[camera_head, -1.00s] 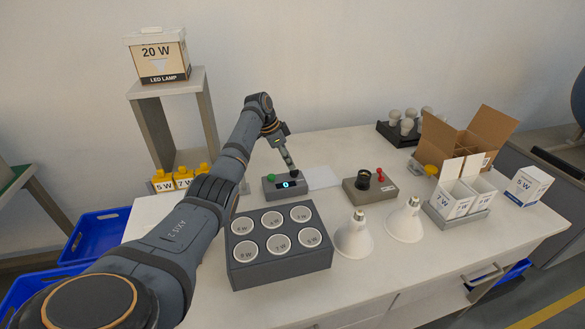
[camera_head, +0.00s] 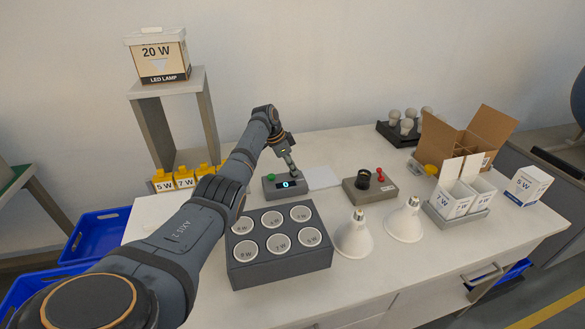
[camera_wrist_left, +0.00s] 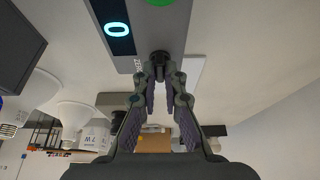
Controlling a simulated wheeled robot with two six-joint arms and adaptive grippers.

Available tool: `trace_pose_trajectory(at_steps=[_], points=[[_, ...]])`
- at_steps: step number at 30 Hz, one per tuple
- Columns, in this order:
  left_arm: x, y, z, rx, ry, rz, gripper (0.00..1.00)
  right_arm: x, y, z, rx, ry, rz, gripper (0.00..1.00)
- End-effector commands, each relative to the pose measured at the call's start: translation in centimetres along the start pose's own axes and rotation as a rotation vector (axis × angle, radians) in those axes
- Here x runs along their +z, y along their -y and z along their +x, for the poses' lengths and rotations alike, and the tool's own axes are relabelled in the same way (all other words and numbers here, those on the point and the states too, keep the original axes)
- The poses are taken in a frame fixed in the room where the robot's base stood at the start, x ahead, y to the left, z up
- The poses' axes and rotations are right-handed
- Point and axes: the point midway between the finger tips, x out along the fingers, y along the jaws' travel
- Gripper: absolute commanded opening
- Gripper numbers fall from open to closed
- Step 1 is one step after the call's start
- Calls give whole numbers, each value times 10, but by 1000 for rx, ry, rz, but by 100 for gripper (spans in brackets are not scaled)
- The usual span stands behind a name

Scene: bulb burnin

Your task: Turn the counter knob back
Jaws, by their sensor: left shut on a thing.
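The counter (camera_head: 284,187) is a grey box on the table with a lit display reading 0 and a green button (camera_head: 272,177). Its dark knob (camera_wrist_left: 159,64) shows in the left wrist view beside the label "ZERO". My left gripper (camera_head: 291,170) reaches down to the counter's back right. In the left wrist view my left gripper (camera_wrist_left: 160,77) has its fingertips closed around the knob, which they partly hide. My right gripper is in neither view.
A dark tray (camera_head: 279,268) with several labelled round sockets stands in front of the counter. Two white reflector bulbs (camera_head: 354,238) stand to its right. A box with a black socket and red lever (camera_head: 370,187) stands right of the counter. A pale flat plate (camera_head: 322,178) lies between them.

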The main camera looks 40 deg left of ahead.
Motion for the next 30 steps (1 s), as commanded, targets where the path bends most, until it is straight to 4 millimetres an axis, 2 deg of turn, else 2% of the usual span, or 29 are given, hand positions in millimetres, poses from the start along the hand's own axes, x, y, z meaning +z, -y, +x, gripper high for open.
trace_pose_trajectory(at_steps=[8,17,24,30], points=[[0,-1,-3,-12,3,-36,0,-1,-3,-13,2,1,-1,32],[-2,-3,-8,-86,5,-215,0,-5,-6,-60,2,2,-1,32],[-3,-4,-7,-172,4,-425,0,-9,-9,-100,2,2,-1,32],[-3,-5,-5,-246,3,-600,0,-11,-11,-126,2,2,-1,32]])
